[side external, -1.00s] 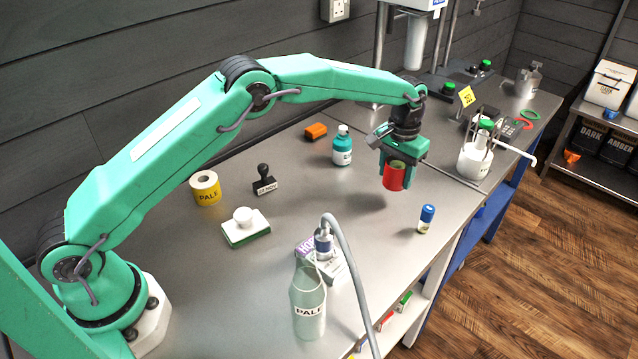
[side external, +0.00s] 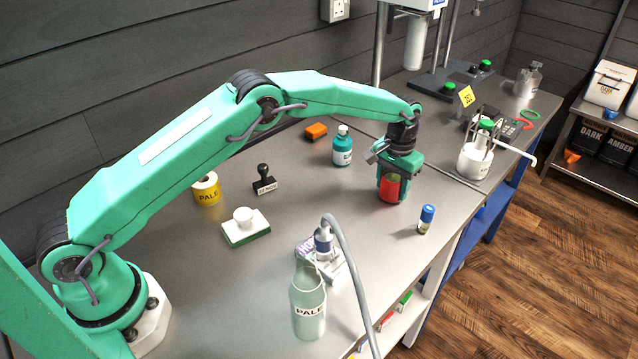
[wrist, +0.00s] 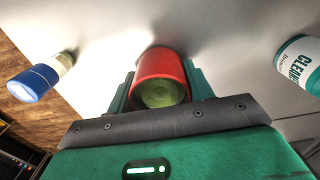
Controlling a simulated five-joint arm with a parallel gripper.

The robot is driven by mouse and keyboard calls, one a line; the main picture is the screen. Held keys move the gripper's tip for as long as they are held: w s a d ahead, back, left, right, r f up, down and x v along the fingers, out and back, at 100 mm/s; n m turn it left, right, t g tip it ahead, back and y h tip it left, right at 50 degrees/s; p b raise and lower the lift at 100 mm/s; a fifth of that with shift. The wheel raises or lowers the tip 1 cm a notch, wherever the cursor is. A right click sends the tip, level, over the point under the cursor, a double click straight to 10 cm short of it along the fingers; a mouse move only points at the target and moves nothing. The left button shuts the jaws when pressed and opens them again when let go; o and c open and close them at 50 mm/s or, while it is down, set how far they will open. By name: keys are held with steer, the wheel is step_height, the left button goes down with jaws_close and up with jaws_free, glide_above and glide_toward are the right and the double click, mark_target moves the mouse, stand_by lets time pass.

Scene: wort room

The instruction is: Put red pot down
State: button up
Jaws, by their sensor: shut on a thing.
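The red pot (side external: 390,190) is upright between the fingers of my gripper (side external: 393,182), at or very near the steel bench top. I cannot tell whether its base touches the bench. In the wrist view the red pot (wrist: 160,78) shows a greenish round top or inside facing the camera. The fingers of my gripper (wrist: 163,88) stand on both sides of it, shut on it. Part of the pot is hidden by the fingers in the side view.
A blue-capped vial (side external: 426,219) stands right of the pot, near the bench's front edge. Bare bench (side external: 330,195) lies left of the pot. A white wash bottle (side external: 475,160) stands farther right.

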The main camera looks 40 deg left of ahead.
steer(key=shift+f, duration=0.15)
steer(key=o, duration=1)
steer(key=shift+o, duration=0.2)
step_height(320, 180, up, 12)
steer(key=shift+r, duration=0.2)
stand_by(0.4)
